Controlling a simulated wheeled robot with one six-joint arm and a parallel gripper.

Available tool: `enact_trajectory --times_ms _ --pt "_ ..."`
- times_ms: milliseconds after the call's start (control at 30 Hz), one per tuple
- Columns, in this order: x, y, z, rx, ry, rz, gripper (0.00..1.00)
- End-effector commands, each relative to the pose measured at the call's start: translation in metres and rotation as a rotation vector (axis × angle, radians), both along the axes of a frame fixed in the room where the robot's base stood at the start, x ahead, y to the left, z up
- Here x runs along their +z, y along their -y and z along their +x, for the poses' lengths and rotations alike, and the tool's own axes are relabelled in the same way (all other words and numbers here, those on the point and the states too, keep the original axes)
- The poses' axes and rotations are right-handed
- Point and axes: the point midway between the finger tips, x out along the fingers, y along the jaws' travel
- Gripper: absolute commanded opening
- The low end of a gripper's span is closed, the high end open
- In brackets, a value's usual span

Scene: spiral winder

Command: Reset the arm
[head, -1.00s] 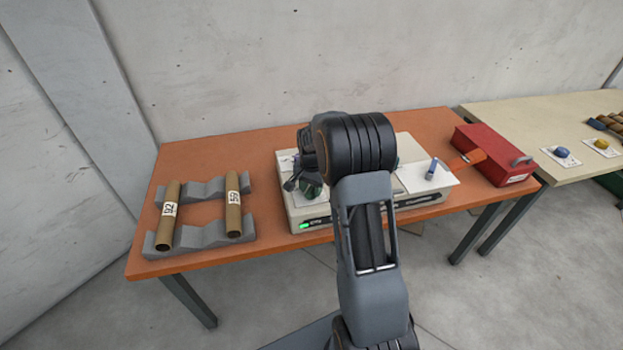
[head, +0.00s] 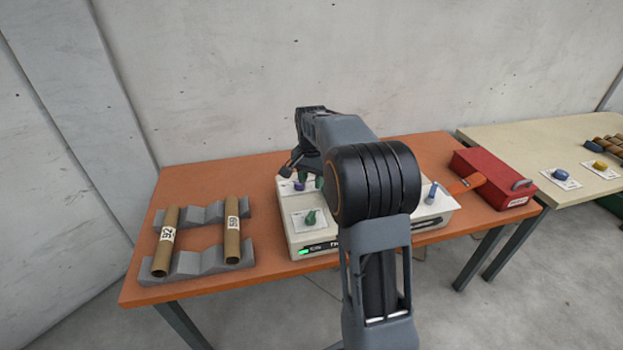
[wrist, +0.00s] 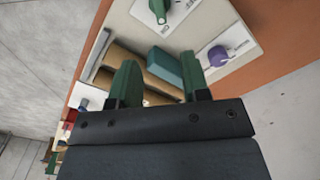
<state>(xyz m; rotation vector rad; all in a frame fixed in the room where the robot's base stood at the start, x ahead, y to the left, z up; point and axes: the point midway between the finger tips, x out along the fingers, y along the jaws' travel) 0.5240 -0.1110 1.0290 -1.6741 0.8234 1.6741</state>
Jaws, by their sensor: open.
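My gripper (head: 293,164) hangs over the left part of the cream machine (head: 296,240) in the head view, with my arm folded in front of it. In the wrist view its two green fingers (wrist: 158,62) stand apart. A teal block (wrist: 165,66) shows between them, beyond the fingertips; nothing is visibly gripped. Brown rolls (wrist: 113,90) lie behind the fingers. A green knob (head: 310,218) stands on the machine's front left; a purple knob (wrist: 217,56) shows right of the fingers. My arm hides the machine's middle.
Two cardboard tubes (head: 164,240) (head: 232,226) lie on grey cradles (head: 200,262) at the left. A blue lever (head: 432,192) and red box (head: 492,176) are to the right. A beige table (head: 520,135) adjoins there. Bare orange tabletop (head: 265,255) separates cradles and machine.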

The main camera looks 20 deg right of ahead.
Motion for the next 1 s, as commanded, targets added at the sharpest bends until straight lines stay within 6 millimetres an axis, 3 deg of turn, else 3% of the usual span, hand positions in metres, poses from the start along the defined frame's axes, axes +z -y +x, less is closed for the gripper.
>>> enact_trajectory --times_ms 533,667,700,767,1000 --pt "0.0 0.0 0.0 0.005 0.001 -0.001 0.43" --pt "-0.008 0.0 0.0 0.12 0.013 -0.004 0.43" --pt "-0.022 -0.002 -0.007 0.177 -0.004 0.002 0.43" --pt "-0.027 -0.007 -0.022 0.257 -0.005 0.003 0.43" --pt "-0.018 -0.054 -0.108 0.615 0.069 -0.033 0.43"
